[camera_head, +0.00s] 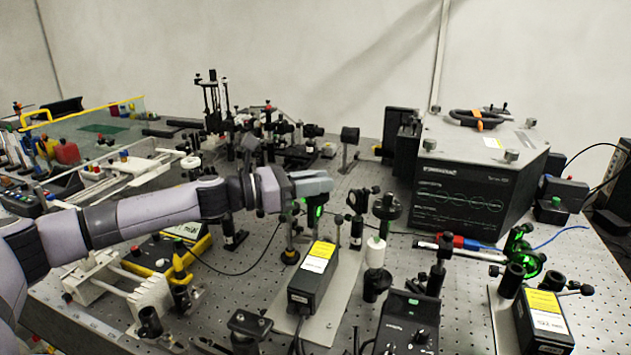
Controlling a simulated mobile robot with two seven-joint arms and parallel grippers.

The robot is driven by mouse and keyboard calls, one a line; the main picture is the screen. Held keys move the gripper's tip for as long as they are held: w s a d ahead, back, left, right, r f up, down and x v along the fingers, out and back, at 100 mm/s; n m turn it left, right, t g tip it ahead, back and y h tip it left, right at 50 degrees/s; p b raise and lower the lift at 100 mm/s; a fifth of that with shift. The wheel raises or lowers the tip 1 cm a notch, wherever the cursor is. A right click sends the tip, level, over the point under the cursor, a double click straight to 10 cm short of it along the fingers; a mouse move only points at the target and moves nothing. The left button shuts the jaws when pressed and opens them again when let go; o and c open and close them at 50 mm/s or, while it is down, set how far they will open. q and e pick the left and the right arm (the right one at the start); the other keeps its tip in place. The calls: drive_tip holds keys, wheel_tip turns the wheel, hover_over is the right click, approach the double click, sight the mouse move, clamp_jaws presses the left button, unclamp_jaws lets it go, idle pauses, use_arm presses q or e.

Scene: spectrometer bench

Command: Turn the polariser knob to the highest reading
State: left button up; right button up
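My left gripper (312,184) reaches in from the left and hangs over the optics in the middle of the bench. Its pale grey fingers point right and sit close together; whether they close on anything is unclear. A green-lit optic (318,213) on a post is just below the fingertips. The polariser knob cannot be made out for sure; the gripper may cover it. A yellow-edged meter (152,262) lies left of the gripper, with a small lit display (186,230) whose reading is too small to read. My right gripper is out of view.
A black box with a yellow label (313,275) stands in front of the gripper. A mount with a dark round wheel (387,206) stands to its right. A large grey laser unit (470,180) is at back right. Posts and cables crowd the perforated bench (600,290).

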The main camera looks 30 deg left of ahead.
use_arm(q)
drive_tip(key=shift+o, duration=1.4)
drive_tip(key=shift+s+a+f+b, duration=0.15)
drive_tip(key=shift+s+a+b, duration=0.2)
drive_tip(key=shift+b, duration=0.05)
drive_tip(key=b+v, duration=0.4)
drive_tip(key=v, duration=0.2)
drive_tip(key=shift+r, duration=0.2)
drive_tip(key=shift+s, duration=0.1)
